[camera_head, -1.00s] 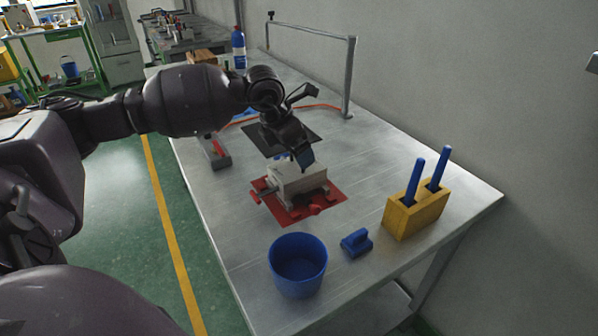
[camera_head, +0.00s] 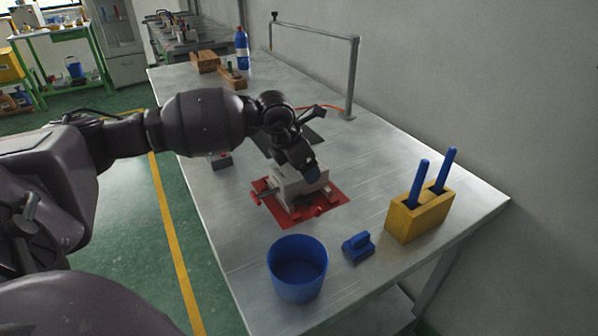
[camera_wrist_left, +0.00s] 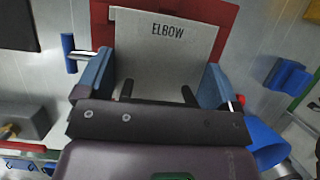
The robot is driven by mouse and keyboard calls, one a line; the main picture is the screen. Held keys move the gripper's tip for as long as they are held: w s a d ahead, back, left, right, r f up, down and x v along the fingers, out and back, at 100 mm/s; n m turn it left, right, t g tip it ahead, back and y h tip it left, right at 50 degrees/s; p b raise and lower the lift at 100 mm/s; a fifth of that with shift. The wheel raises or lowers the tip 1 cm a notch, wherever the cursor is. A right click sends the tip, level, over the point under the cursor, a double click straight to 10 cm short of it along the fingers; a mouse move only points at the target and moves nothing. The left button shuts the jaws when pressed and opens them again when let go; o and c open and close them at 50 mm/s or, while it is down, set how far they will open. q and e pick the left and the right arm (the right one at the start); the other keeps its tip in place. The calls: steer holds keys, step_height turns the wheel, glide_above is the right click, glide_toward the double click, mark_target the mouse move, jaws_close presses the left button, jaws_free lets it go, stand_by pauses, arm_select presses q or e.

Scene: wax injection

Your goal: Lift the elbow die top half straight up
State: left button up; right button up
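The elbow die (camera_head: 290,190) is a pale grey block on a red plate (camera_head: 335,204) on the metal table. In the left wrist view its top face (camera_wrist_left: 165,35) reads "ELBOW". My left gripper (camera_head: 303,172) is down over the die in the head view. In the left wrist view its two blue fingers (camera_wrist_left: 156,80) stand on opposite sides of the block, very close to its sides. I cannot see firm contact. The seam between the die halves is hidden. My right gripper is not in view.
A blue bucket (camera_head: 297,268), a blue brush-like tool (camera_head: 358,247) and a yellow holder with two blue-handled tools (camera_head: 418,214) stand nearer the front right. A dark mat (camera_head: 308,137) lies behind the gripper. A metal rail (camera_head: 352,80) runs along the back edge.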

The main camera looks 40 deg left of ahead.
arm_select(q)
steer(key=shift+r, duration=0.15)
steer(key=c, duration=0.8)
